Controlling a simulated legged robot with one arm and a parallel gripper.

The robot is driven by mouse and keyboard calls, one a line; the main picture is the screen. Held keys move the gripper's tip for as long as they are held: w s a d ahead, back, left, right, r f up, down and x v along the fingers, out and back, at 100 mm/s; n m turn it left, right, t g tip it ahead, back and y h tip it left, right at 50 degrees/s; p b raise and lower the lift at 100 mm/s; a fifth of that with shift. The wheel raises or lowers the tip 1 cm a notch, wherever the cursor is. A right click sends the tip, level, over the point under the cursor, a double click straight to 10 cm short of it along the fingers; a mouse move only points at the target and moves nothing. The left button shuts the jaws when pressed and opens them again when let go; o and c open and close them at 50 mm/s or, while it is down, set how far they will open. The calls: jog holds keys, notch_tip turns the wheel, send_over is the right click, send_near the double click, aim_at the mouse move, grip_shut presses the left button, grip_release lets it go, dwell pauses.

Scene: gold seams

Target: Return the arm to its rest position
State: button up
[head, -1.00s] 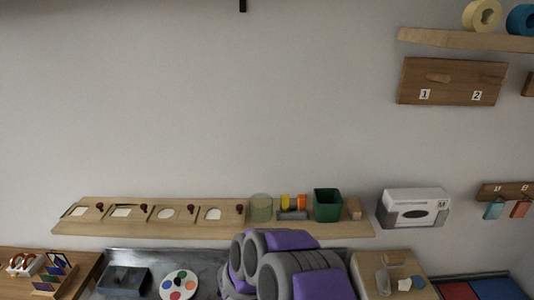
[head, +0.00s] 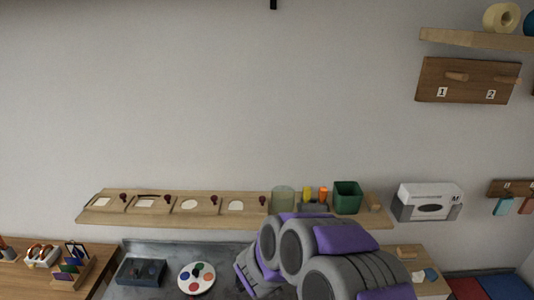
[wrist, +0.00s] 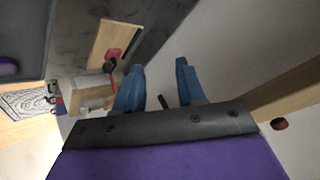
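My arm, grey and purple, shows at the bottom right of the head view, in front of the workbench and the lower edge of the wall shelf. Its fingertips do not show there. In the wrist view my gripper (wrist: 160,83) has two blue fingers spread apart. The gap between them is empty, with pale wall and a small dark object behind it. My gripper is open and holds nothing.
A wooden shelf (head: 150,214) with inset boards, a green bin (head: 347,198) and a glass jar (head: 283,199) runs along the wall behind my arm. A white box (head: 429,202) is right of it. A paint palette (head: 196,278) lies on the metal bench.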

jog(key=s+a+r+n+y, duration=0.3)
jog(key=a+r+y, duration=0.2)
jog(key=r, duration=0.2)
jog(key=s+d+r+n+g+y+b, duration=0.25)
jog(key=s+r+n, duration=0.2)
jog(key=s, duration=0.45)
jog(key=s+d+g+h, duration=0.1)
jog(key=s+d+g, duration=0.1)
jog(key=s+d, duration=0.3)
jog(key=s+d+n+g+h, duration=0.1)
jog(key=s+d, duration=0.5)
jog(key=s, duration=0.8)
jog(key=s+d+n+g+h+b, duration=0.1)
jog(key=s+d+g+h, duration=0.2)
jog(key=s, duration=0.7)
jog(key=shift+d+g, duration=0.85)
jog(key=shift+d, duration=0.4)
